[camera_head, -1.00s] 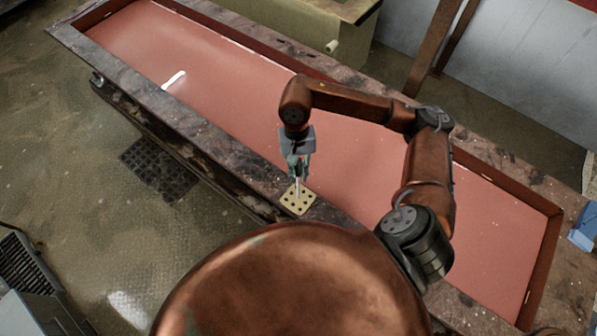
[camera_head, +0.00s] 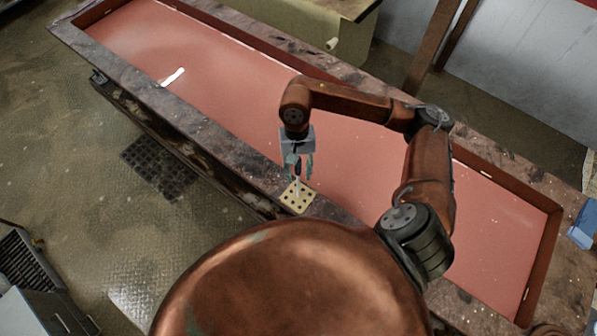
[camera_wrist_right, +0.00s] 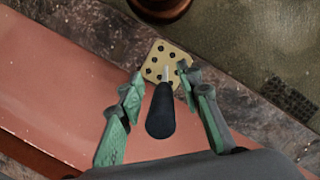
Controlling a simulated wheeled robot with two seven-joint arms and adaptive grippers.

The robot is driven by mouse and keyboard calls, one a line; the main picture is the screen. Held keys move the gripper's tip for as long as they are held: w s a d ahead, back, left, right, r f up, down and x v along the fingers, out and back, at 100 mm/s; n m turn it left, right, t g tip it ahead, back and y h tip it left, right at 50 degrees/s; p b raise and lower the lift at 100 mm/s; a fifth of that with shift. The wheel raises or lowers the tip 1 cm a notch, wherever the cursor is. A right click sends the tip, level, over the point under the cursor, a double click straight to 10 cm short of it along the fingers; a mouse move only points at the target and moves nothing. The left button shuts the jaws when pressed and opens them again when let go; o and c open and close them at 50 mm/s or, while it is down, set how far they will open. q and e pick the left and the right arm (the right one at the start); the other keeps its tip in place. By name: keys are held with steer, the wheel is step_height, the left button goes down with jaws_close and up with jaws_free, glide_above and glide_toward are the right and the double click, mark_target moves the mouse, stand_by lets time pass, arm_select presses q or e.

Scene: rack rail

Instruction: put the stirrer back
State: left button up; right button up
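The stirrer has a black handle (camera_wrist_right: 160,112) and a thin pale shaft (camera_wrist_right: 166,75). In the head view its pale shaft (camera_head: 297,186) points down at the tan rack block (camera_head: 302,203), a square piece with several dark holes; the block also shows in the right wrist view (camera_wrist_right: 157,57). The stirrer looks upright with its lower end at the block, but how deep it sits is hard to tell. My right gripper (camera_head: 299,175) is open around the handle; in the right wrist view (camera_wrist_right: 159,82) there are gaps on both sides. My left gripper is out of view.
The block sits on the worn near border of a long table (camera_head: 225,160) with a recessed red surface (camera_head: 225,80). A white strip (camera_head: 173,76) shows at the left. A blue item (camera_head: 584,228) is at the far right. The red surface is mostly clear.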

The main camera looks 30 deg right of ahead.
steer(key=shift+r, duration=0.1)
steer(key=shift+r+p, duration=0.15)
steer(key=shift+p, duration=0.15)
steer(key=r+b, duration=0.1)
steer(key=r, duration=0.2)
steer(key=w+r+b, duration=0.1)
steer(key=r, duration=0.2)
steer(key=w+r+b, duration=0.1)
steer(key=r+b, duration=0.1)
steer(key=r, duration=0.2)
steer(key=shift+d+r, duration=0.1)
steer(key=shift+d, duration=0.3)
steer(key=shift+r, duration=0.7)
steer(key=shift+d, duration=0.1)
